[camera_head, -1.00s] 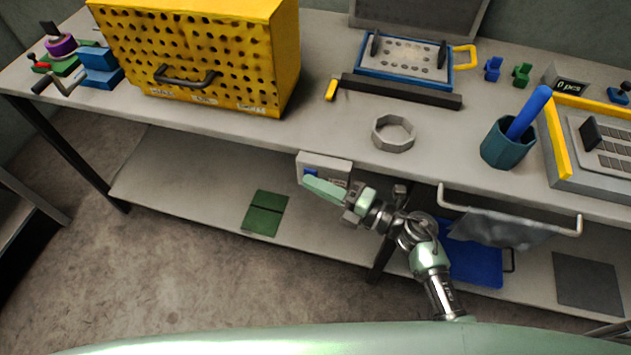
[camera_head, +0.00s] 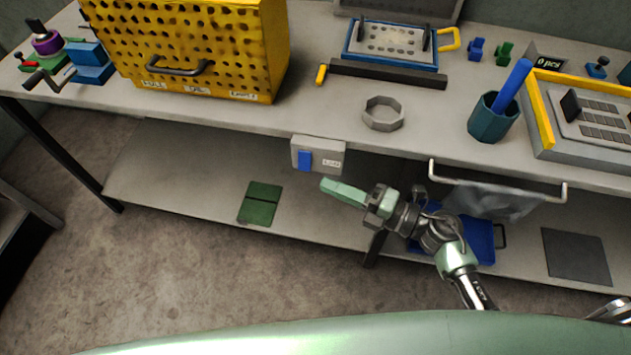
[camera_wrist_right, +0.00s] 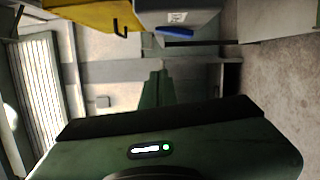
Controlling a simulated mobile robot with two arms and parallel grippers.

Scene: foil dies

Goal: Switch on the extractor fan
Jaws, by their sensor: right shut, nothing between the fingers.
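A grey switch box (camera_head: 330,158) with a blue rocker (camera_head: 305,161) and a small white label hangs at the front edge of the bench. The box also shows at the top of the right wrist view (camera_wrist_right: 178,16), with the blue rocker (camera_wrist_right: 176,33) on its lower side. My right gripper (camera_head: 325,186) is shut and empty, just below and to the right of the rocker, apart from the box. Its green fingers (camera_wrist_right: 155,88) show together in the right wrist view. The label's text is too small to read surely. My left gripper is not in view.
A yellow perforated box (camera_head: 190,45) with a handle stands on the bench. A grey ring (camera_head: 383,114), a teal cup (camera_head: 492,120) and a blue-framed fixture (camera_head: 392,46) stand right of it. A towel rail (camera_head: 497,188) juts out at right. The lower shelf (camera_head: 160,190) holds green plates.

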